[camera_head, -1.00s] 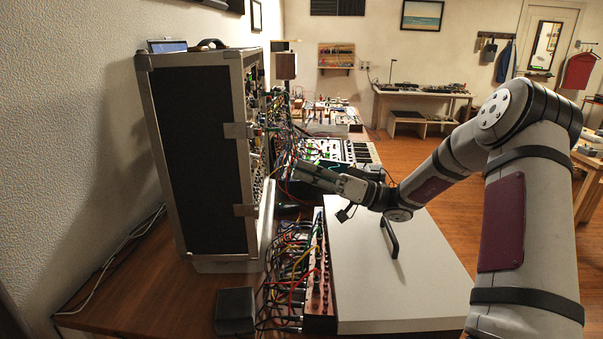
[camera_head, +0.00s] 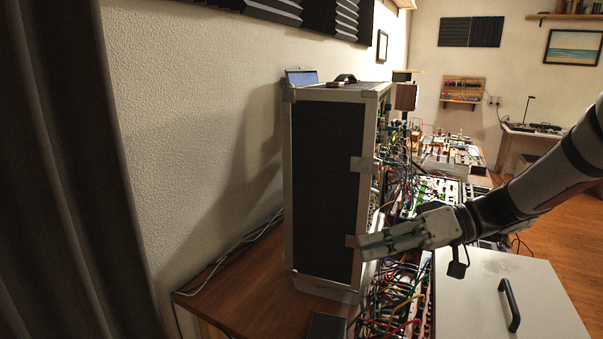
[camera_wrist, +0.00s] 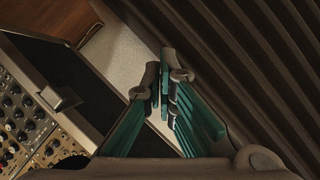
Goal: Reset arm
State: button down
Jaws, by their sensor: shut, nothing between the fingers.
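My gripper (camera_head: 366,247) is shut with nothing between its fingers. In the head view it points left, across the lower front edge of the tall black case (camera_head: 325,185) with metal trim; I cannot tell how far apart they are. In the wrist view, the teal fingers (camera_wrist: 163,84) are together and empty. The case's dark side (camera_wrist: 60,75) shows at left there, with its knobbed module panel (camera_wrist: 25,125) below. My arm reaches in from the right in the head view.
Patch cables and a module row (camera_head: 395,310) lie below my gripper. A white lid with a black handle (camera_head: 510,305) is at lower right. A dark curtain (camera_head: 75,170) hangs at left and ribbed dark material (camera_wrist: 255,60) fills the wrist view's right. More gear (camera_head: 450,155) stands behind.

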jog(key=s+a+r+m+g+h+p, duration=0.1)
jog(key=s+a+m+g+h, duration=0.15)
jog(key=s+h, duration=0.85)
jog(key=s+d+r+m+t+h+p, duration=0.1)
jog(key=s+d+m+t, duration=0.1)
jog(key=s+d, duration=0.2)
jog(key=s+d+r+m+t+h+p, duration=0.1)
jog(key=s+d+r+m+t+h, duration=0.1)
jog(key=s, duration=0.8)
jog(key=d+m+t, duration=0.1)
jog(key=d, duration=0.1)
jog(key=shift+d+r+t, duration=0.3)
jog(key=shift+d+t, duration=0.05)
jog(key=shift+d, duration=0.05)
